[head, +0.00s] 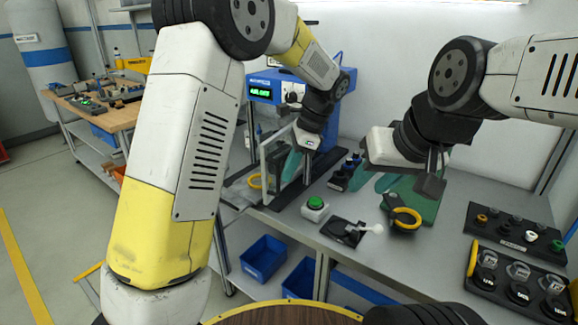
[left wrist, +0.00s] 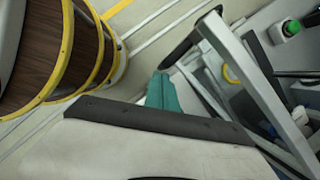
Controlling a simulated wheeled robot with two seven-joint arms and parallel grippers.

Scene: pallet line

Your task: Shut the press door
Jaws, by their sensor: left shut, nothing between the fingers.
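The press (head: 262,84) is a blue machine with a lit green display, standing on the bench behind my left arm. Its door (head: 268,160) appears as a pale-framed panel on the near side, partly hidden by my left arm. In the left wrist view the door frame (left wrist: 252,82) runs diagonally at the right and stands at an angle. My left gripper (head: 292,165) is shut and empty, its teal fingertips close beside the door frame. The fingertips also show in the left wrist view (left wrist: 162,92); contact is unclear. My right gripper (head: 378,166) hangs over the bench; its finger opening is unclear.
A green push button (head: 315,204) stands on the bench in front of the press. Black trays of parts (head: 518,270) fill the right end. Blue bins (head: 264,257) sit below.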

